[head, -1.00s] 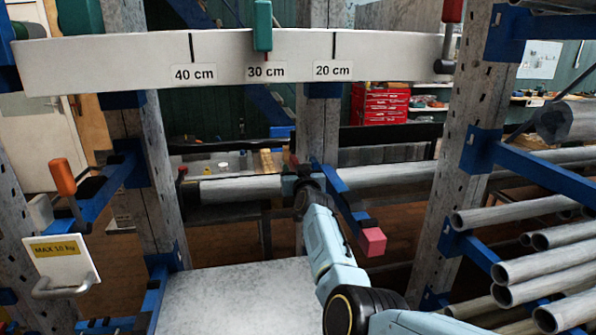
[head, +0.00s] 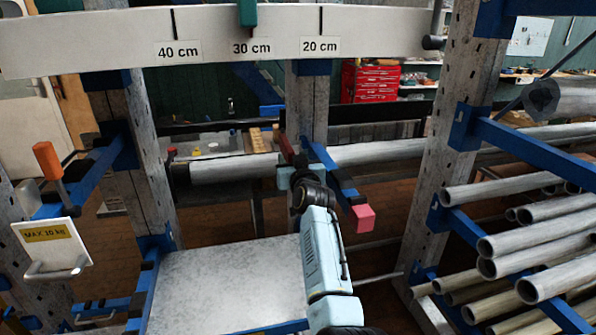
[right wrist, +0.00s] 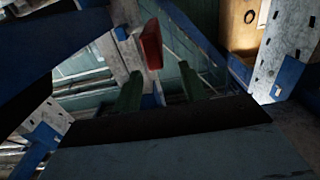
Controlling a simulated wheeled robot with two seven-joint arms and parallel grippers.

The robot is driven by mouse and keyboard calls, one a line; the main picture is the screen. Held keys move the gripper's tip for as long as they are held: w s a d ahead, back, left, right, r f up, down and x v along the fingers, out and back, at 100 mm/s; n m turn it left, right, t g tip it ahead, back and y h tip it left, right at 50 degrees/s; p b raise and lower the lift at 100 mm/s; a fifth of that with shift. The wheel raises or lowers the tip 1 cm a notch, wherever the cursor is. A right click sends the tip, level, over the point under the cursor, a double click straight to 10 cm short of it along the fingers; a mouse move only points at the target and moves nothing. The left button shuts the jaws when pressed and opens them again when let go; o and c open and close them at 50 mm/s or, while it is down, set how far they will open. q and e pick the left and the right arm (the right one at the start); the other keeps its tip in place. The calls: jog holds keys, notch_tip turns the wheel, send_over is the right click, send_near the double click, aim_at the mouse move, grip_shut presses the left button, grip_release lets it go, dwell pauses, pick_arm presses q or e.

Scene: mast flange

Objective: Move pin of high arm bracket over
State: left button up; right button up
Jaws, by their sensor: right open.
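A dark red pin handle (head: 285,149) stands near the blue bracket arm (head: 322,160) on the middle post, just behind my right gripper (head: 286,177). The right wrist view shows a red handle (right wrist: 151,45) beyond and between my two green fingertips (right wrist: 160,85). The fingers are apart, and I see no clear contact with the handle. The lower part of the pin is hidden. Another pin with an orange handle (head: 47,160) stands on the left bracket, above a white MAX 10 kg plate (head: 50,248). My left gripper is out of view.
A white beam (head: 100,45) with centimetre marks and a green slider (head: 247,12) spans the top. A long grey pipe (head: 235,168) runs behind my gripper. The blue arm has a pink end block (head: 362,218). Several pipes (head: 530,250) fill the right rack. A grey panel (head: 225,285) lies below.

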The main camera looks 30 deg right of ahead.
jog(key=v, duration=0.6)
jog(key=shift+a, duration=0.1)
dwell(0.4)
jog(key=s+a+f+n+g+y, duration=0.1)
jog(key=s+f+n+g+y, duration=0.15)
jog(key=s+f, duration=0.65)
jog(key=s+a+f+n+g+y, duration=0.1)
jog(key=s+a+f+g, duration=0.3)
jog(key=s, duration=0.7)
jog(key=s+a+f+g, duration=0.2)
jog(key=s+f+g, duration=0.25)
jog(key=s, duration=0.65)
jog(key=s+a+f+n+g+y, duration=0.1)
jog(key=s+a+f+g, duration=0.35)
jog(key=s, duration=0.75)
notch_tip(320, 180, down, 30)
jog(key=d+b, duration=0.2)
jog(key=b, duration=0.5)
jog(key=s+d+f+b, duration=0.1)
jog(key=s+f+b, duration=0.1)
jog(key=s+f, duration=0.6)
jog(key=s+d+f+g+b, duration=0.1)
jog(key=s+d+f+b, duration=0.1)
jog(key=s+f, duration=0.7)
notch_tip(320, 180, down, 6)
jog(key=shift+s+r+b, duration=0.15)
jog(key=shift+r+b, duration=0.05)
jog(key=shift+b, duration=0.65)
